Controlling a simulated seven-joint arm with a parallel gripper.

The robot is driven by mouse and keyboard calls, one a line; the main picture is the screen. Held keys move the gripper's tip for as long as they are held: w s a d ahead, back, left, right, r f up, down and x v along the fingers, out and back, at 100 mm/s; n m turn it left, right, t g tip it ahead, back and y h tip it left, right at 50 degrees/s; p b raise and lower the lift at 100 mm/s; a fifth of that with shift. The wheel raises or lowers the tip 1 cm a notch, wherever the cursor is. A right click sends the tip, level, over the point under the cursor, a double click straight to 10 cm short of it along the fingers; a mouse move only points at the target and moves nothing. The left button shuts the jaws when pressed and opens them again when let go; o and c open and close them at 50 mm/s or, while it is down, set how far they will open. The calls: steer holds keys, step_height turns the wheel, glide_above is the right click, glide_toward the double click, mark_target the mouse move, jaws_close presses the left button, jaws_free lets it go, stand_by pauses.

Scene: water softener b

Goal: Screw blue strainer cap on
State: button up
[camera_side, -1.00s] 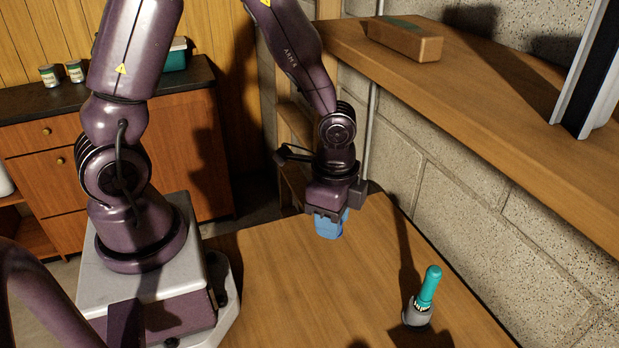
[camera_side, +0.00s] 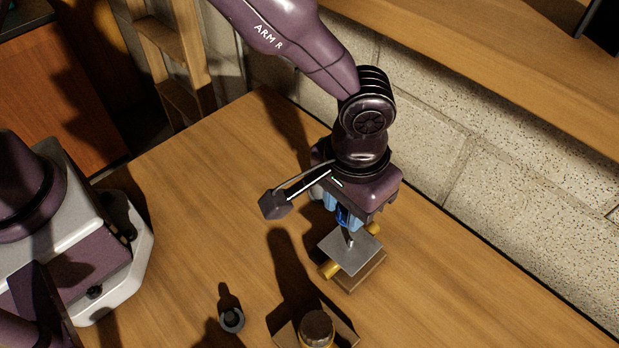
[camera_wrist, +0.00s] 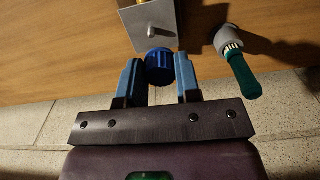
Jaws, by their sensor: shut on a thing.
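My gripper (camera_side: 345,212) has blue fingers and points down. In the wrist view my gripper (camera_wrist: 160,70) is shut on the blue strainer cap (camera_wrist: 159,67), a dark blue ribbed round cap between the fingertips. The cap also shows in the side view (camera_side: 344,216), partly hidden by the fingers. Just below it is a grey metal plate (camera_side: 338,256) on a wooden block, with a short grey stub (camera_side: 350,240) standing up from it. The plate also shows in the wrist view (camera_wrist: 132,24). I cannot tell whether the cap touches the stub.
Brass-coloured rods (camera_side: 330,270) stick out from the block's sides. A teal-handled brush (camera_wrist: 242,76) stands in a grey holder (camera_wrist: 226,38) nearby. A dark ring-shaped piece (camera_side: 232,319) and a block with a round brown knob (camera_side: 316,326) are at the front. A stone wall (camera_side: 425,130) runs behind.

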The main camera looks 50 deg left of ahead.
mark_target(351, 240)
steer(key=shift+w+d+r, duration=0.15)
steer(key=shift+d, duration=0.55)
steer(key=shift+f, duration=2.25)
steer(key=shift+f, duration=0.3)
steer(key=shift+f, duration=0.95)
steer(key=o, duration=0.8)
steer(key=shift+c, duration=0.2)
